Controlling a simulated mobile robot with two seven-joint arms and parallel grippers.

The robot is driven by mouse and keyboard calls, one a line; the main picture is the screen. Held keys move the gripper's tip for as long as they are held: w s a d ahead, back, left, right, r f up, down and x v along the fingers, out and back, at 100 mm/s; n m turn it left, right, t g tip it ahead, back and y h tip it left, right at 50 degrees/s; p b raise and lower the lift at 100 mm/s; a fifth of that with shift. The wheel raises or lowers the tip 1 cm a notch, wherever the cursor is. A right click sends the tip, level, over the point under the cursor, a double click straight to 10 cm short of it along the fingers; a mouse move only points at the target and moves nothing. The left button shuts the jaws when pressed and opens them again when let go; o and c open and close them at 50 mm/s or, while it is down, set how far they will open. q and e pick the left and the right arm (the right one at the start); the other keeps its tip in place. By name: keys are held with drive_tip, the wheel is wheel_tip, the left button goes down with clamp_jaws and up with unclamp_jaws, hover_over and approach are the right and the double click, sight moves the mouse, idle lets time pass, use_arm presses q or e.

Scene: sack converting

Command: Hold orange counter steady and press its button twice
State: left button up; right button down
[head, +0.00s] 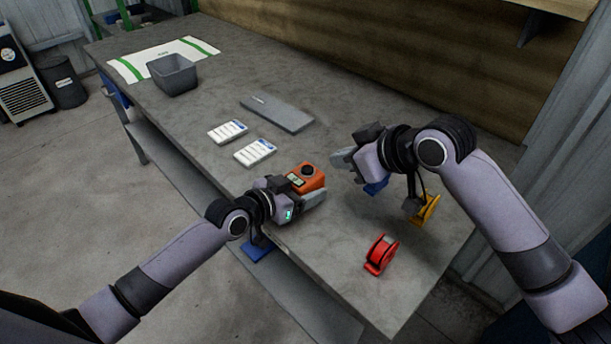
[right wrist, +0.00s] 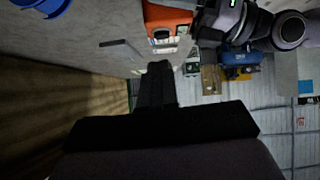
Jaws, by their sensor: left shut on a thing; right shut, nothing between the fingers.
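The orange counter (head: 306,179) stands on the grey table near its front edge, with a dark round button on top and a small display on its side. My left gripper (head: 312,195) is shut on the counter. My right gripper (head: 340,160) is shut and empty, above the table just to the right of the counter and apart from it. In the right wrist view the counter (right wrist: 168,22) shows at the top, just beyond my dark shut fingers (right wrist: 157,75).
A red tape dispenser (head: 380,254) stands at the front right; a yellow one (head: 427,209) and a blue item (head: 376,187) are near my right arm. Two white label cards (head: 228,131), a grey flat plate (head: 276,113) and a grey bin (head: 173,76) lie farther left on the table.

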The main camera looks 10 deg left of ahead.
sight(311, 171)
drive_tip(key=w+a+r+n+g, duration=0.2)
drive_tip(key=a+r+n, duration=0.3)
drive_tip(key=n, duration=0.5)
drive_tip(key=shift+w+a+r, duration=0.2)
drive_tip(key=shift+w+a, duration=0.65)
drive_tip(key=shift+w, duration=0.05)
drive_tip(key=shift+f, duration=0.1)
drive_tip(key=shift+f, duration=4.35)
drive_tip(key=shift+f, duration=0.4)
drive_tip(key=shift+f, duration=0.6)
drive_tip(key=shift+r, duration=0.1)
drive_tip(key=shift+d+r, duration=0.1)
drive_tip(key=shift+r, duration=0.75)
